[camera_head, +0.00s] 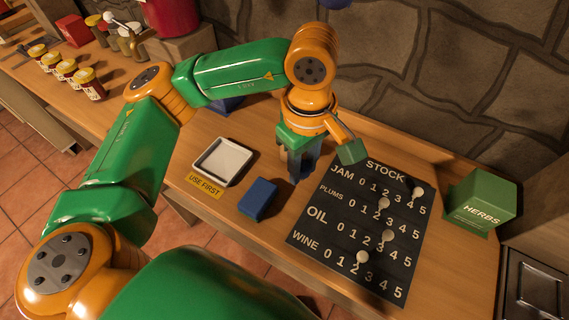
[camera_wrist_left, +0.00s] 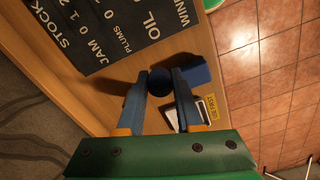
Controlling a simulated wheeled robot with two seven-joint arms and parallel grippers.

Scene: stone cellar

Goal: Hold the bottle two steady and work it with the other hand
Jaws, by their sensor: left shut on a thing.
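My left gripper (camera_head: 297,172) reaches down to the table between the stock board and the white tray. In the left wrist view its two blue fingers (camera_wrist_left: 161,88) are closed on a dark, round-topped thing (camera_wrist_left: 160,82), seen end-on, which seems to be bottle two. In the head view the fingers hide most of it, and I cannot tell whether it touches the table. No label shows on it. My right gripper is not in view.
A blue block (camera_head: 258,198) and a white tray (camera_head: 222,162) with a "USE FIRST" label lie left of the gripper. The stock board (camera_head: 330,246) with pegs lies right. A green herbs box (camera_head: 481,200) stands far right. Yellow-lidded jars (camera_head: 88,84) stand at the left.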

